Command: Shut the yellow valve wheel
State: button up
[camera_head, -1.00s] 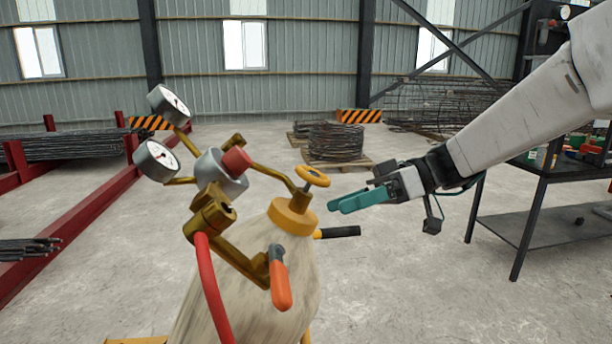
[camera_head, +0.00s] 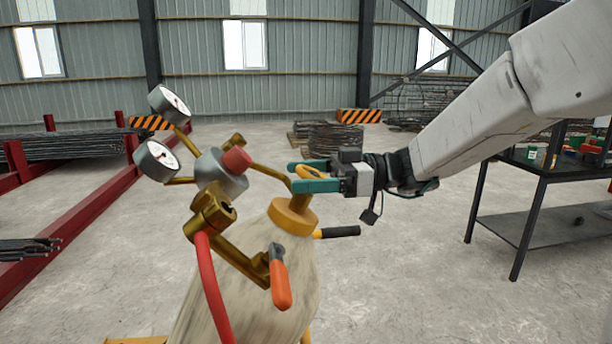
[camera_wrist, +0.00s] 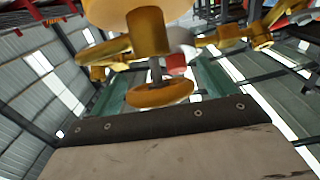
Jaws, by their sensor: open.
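The yellow valve wheel (camera_head: 311,173) sits on top of the pale cylinder (camera_head: 262,285), above its yellow collar (camera_head: 293,216). My gripper (camera_head: 292,176) reaches in from the right at wheel height. Its two teal fingers are apart, one on the far side of the wheel and one on the near side, and the near one hides part of it. In the wrist view the wheel (camera_wrist: 160,94) shows between the open fingers (camera_wrist: 165,70), with a gap visible on each side. Nothing is gripped.
Two pressure gauges (camera_head: 157,160), brass pipes and a red knob (camera_head: 236,160) stand close left of the wheel. A red hose (camera_head: 211,290), an orange-handled lever (camera_head: 280,285) and a black handle (camera_head: 340,232) are below. A dark bench (camera_head: 541,172) stands right.

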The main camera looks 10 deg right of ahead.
jog(key=c, duration=1)
jog(key=shift+o, duration=0.2)
jog(key=shift+m+t, duration=0.5)
jog(key=shift+m, duration=0.1)
jog(key=m+t+h, duration=0.1)
jog(key=m+t, duration=0.2)
jog(key=m+t+h, duration=0.1)
jog(key=m+t, duration=0.2)
jog(key=shift+w, duration=0.2)
jog(key=m+t+h, duration=0.1)
jog(key=m, duration=0.1)
jog(key=m+t+h, duration=0.1)
jog(key=m+h, duration=0.1)
jog(key=m+t+h, duration=0.2)
jog(key=shift+w+d+f, duration=0.15)
jog(key=shift+w, duration=0.1)
jog(key=shift+m+t+h, duration=0.3)
jog(key=shift+m+h, duration=0.1)
jog(key=o, duration=1)
jog(key=shift+c, duration=0.2)
